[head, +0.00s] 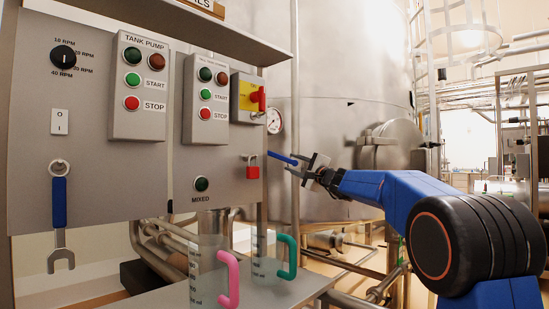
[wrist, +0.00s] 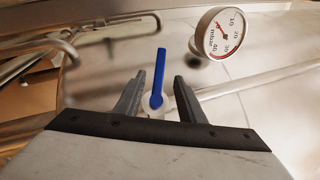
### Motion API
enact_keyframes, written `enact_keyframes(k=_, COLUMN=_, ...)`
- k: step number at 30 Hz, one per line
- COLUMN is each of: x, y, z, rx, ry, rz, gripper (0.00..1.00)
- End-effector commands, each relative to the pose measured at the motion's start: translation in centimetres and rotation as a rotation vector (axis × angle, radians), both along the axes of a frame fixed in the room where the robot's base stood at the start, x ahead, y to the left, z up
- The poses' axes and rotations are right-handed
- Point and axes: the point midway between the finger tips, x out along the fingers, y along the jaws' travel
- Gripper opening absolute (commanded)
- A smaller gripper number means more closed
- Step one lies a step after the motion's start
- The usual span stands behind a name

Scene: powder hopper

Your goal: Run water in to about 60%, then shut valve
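In the wrist view the blue lever (wrist: 163,68) points up from a pale hub (wrist: 155,102). My gripper (head: 301,165) is at the lever's right end in the head view. In the wrist view my gripper (wrist: 163,82) is open, one dark finger on each side of the hub and lower lever, with gaps showing on both sides. No water or water level is visible; the large steel tank (head: 350,80) is opaque.
A round gauge marked mbar (wrist: 221,34) is close to the right finger. The control panel (head: 100,175) stands left of my gripper. Clear jugs with pink (head: 230,280) and teal (head: 288,257) handles stand on the shelf below. Pipes (wrist: 95,22) run at the left.

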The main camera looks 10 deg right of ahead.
Motion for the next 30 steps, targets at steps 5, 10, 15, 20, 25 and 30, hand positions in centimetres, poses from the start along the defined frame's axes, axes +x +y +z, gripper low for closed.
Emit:
enact_keyframes(k=5, x=2.8, y=1.5, z=0.8, rx=0.000, ry=0.000, rz=0.001, gripper=0.36)
enact_keyframes(k=10, x=5.2, y=2.7, z=1.5, rx=0.000, ry=0.000, rz=0.001, gripper=0.36)
enact_keyframes(k=15, x=7.5, y=3.8, z=2.2, rx=0.001, ry=0.000, rz=0.000, gripper=0.36)
enact_keyframes(k=20, x=9.1, y=4.7, z=2.7, rx=0.001, ry=0.000, rz=0.001, gripper=0.36)
enact_keyframes(k=25, x=10.2, y=5.2, z=3.1, rx=0.001, ry=0.001, rz=-0.001, gripper=0.36)
enact_keyframes(k=30, x=10.5, y=5.4, z=3.2, rx=0.000, ry=0.000, rz=-0.001, gripper=0.36)
